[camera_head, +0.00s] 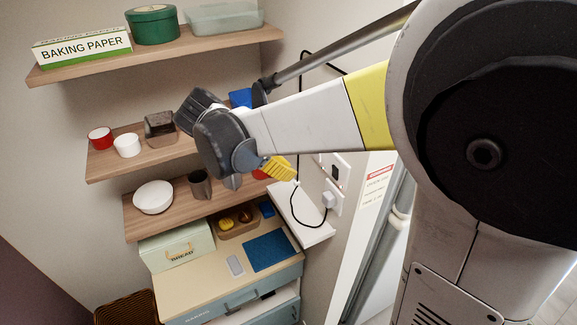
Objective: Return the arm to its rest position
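My arm reaches from the right edge across the upper middle of the head view, with a white and yellow link ending in a dark grey wrist. My gripper (278,168) seems to be the yellow ribbed part beyond the wrist, pointing right and slightly down. It appears in front of the shelves and near the wall sockets; the exact gap cannot be judged. Its fingers are too small and overlapped to show whether they are open or shut. No held object can be made out.
Wooden shelves (170,56) line the wall, with a baking paper box (83,48), a green tin (153,25) and a white bowl (153,197). Below stand a bread box (177,245) and a drawer unit with a blue mat (270,251). A plug (328,199) and black cable are at the wall.

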